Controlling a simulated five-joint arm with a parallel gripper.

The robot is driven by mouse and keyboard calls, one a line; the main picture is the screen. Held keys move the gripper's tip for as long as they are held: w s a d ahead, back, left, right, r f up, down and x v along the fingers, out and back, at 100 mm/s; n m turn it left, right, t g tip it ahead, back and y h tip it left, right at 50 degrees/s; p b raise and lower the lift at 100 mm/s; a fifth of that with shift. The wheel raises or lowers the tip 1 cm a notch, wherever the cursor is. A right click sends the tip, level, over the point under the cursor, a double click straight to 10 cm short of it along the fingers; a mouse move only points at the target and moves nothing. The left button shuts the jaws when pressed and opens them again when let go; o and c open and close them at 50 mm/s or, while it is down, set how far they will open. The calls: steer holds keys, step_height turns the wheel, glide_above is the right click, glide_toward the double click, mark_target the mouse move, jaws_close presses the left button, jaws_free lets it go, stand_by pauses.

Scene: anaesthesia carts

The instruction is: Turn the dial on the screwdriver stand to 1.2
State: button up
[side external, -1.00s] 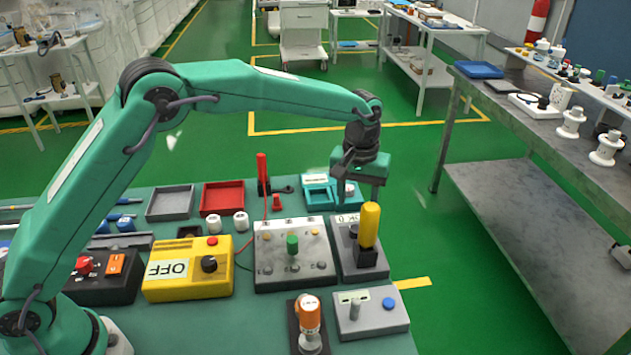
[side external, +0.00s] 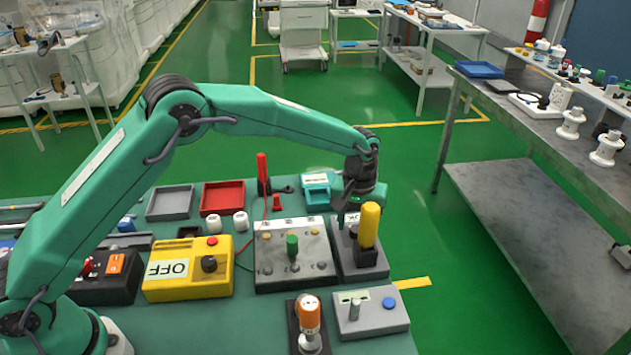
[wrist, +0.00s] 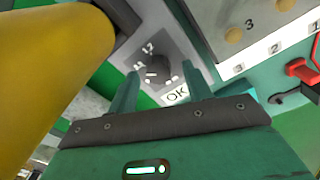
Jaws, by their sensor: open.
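The screwdriver stand (side external: 362,271) is a grey block at the right edge of the green bench, with a yellow-handled screwdriver (side external: 369,222) upright in it. Its dark round dial (wrist: 153,70) shows in the wrist view, with small printed numbers and white marks around it and an OK label (wrist: 177,95) beside it. I cannot tell the dial's setting. My gripper (side external: 345,221) is just above the dial end of the stand, behind the yellow handle. In the wrist view the two fingers (wrist: 160,84) are apart, with the dial ahead between their tips; contact is not visible.
The yellow handle (wrist: 45,75) stands close on the left in the wrist view. A grey panel (side external: 292,262) with a green knob adjoins the stand's left side. A teal box (side external: 316,190) is behind. A grey switch box (side external: 372,316) and an orange-topped item (side external: 309,314) are in front.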

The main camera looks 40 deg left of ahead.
steer(key=shift+f, duration=0.3)
steer(key=c, duration=1)
steer(key=shift+m, duration=0.3)
steer(key=shift+a+m, duration=0.1)
steer(key=shift+m, duration=1.9)
